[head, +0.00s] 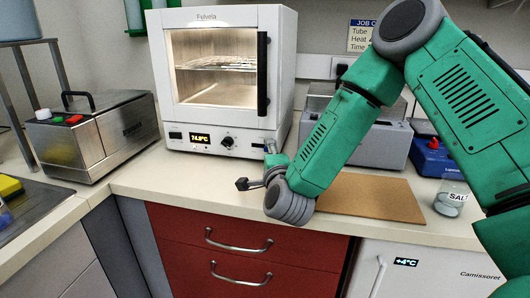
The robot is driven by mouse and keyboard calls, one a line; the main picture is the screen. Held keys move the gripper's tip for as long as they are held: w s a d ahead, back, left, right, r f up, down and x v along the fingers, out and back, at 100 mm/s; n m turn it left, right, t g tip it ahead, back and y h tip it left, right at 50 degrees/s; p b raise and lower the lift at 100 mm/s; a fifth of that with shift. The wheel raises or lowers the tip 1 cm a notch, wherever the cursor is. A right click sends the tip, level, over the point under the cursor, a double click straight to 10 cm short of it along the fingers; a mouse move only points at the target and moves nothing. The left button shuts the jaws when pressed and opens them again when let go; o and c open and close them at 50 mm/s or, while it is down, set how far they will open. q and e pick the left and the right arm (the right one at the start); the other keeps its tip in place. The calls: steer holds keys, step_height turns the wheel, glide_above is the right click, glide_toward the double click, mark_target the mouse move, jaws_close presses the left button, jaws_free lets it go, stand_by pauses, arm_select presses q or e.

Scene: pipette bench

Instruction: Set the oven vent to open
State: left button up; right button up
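The white oven (225,135) stands against the wall at the back, its glass door shut and its inside lit. Its lower front panel has a display (200,138) reading about 74.9°C and a dark round knob (228,142). A small pale mark or part (257,145) sits at the panel's right end; I cannot tell whether it is the vent control or how it is set. My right gripper (256,166) is just in front of the oven's lower right corner. Its fingers are spread and hold nothing visible. Contact with the oven cannot be told. My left gripper is out of view.
A steel box with coloured buttons (96,135) stands left of the oven. My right arm partly hides a grey machine (391,143) and a brown board (370,195). A blue device (435,158) and a salt jar (451,197) are at the right. The counter before the oven (180,180) is clear.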

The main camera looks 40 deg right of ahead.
steer(key=shift+d, duration=0.1)
steer(key=v, duration=1.2)
steer(key=shift+f, duration=0.1)
stand_by(0.3)
